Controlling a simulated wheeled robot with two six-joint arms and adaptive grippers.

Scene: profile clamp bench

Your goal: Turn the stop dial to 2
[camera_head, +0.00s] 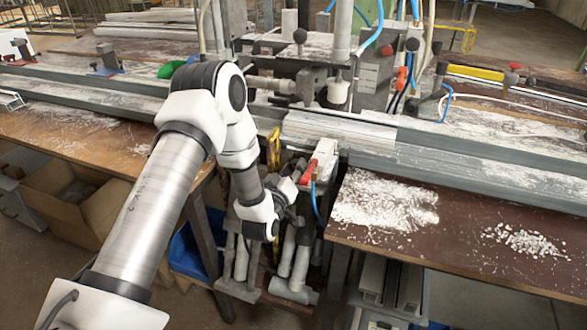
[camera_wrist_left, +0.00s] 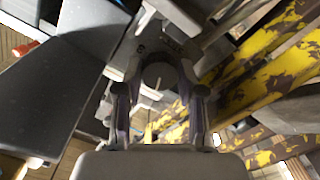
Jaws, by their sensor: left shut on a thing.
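The stop dial (camera_wrist_left: 160,74) is a round dark grey knob with a pale line across its face. In the left wrist view it sits between the two fingers of my left gripper (camera_wrist_left: 160,88), which is shut on it. The number at the line cannot be read. In the head view my left gripper (camera_head: 290,205) is at the front of the clamp bench, below the red-handled part, and hides the dial. My right gripper is not in view.
A long grey profile (camera_head: 465,170) lies along the bench above the gripper. Yellow worn bars (camera_wrist_left: 270,75) run close to the right of the gripper in the wrist view. A dusty brown table (camera_head: 440,250) stands to the right, and a cardboard box (camera_head: 75,215) is below left.

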